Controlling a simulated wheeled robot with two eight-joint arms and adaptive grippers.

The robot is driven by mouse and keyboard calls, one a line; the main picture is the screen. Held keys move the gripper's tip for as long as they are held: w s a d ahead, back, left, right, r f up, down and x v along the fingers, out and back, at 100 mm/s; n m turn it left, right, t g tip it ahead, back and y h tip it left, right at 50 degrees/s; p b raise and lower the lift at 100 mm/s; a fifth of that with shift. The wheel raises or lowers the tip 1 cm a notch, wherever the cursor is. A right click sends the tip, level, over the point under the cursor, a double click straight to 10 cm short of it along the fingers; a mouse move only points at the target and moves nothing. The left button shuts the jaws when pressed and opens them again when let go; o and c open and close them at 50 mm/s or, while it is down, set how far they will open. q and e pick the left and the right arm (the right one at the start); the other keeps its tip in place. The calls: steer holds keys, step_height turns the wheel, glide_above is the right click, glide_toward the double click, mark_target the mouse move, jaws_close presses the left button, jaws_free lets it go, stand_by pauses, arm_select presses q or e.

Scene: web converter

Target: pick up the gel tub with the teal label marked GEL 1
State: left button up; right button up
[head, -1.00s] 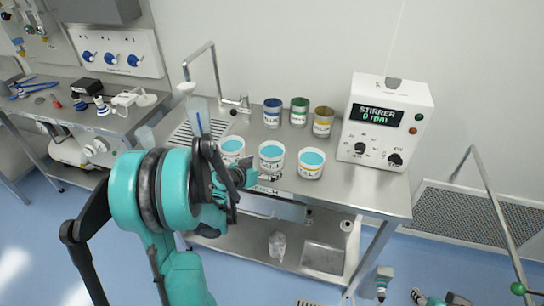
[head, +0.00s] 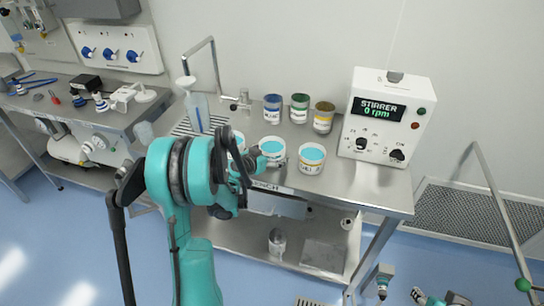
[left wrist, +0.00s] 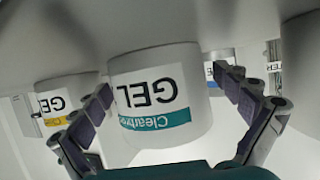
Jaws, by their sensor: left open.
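Three white gel tubs with blue-green tops stand in a row on the steel bench. The middle tub (head: 272,149) has a teal label stripe. In the left wrist view this tub (left wrist: 155,90) appears upside down, with "GEL" readable and its number out of sight. My left gripper (head: 255,160) is open at the middle tub. In the wrist view its fingers stand on either side of the tub; I cannot tell whether they touch it. The right tub (head: 312,158) has a yellow stripe. The left tub (head: 232,152) is mostly hidden by my arm.
Blue (head: 272,109), green (head: 299,108) and yellow-brown (head: 323,117) cans stand behind the tubs. A white stirrer box (head: 385,118) is at the right. A tall clear vessel (head: 197,112) and a tap stand at the left. The bench front right of the tubs is clear.

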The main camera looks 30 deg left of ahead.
arm_select(q)
steer(key=shift+r, duration=0.1)
steer(key=c, duration=1.5)
steer(key=shift+c, duration=0.2)
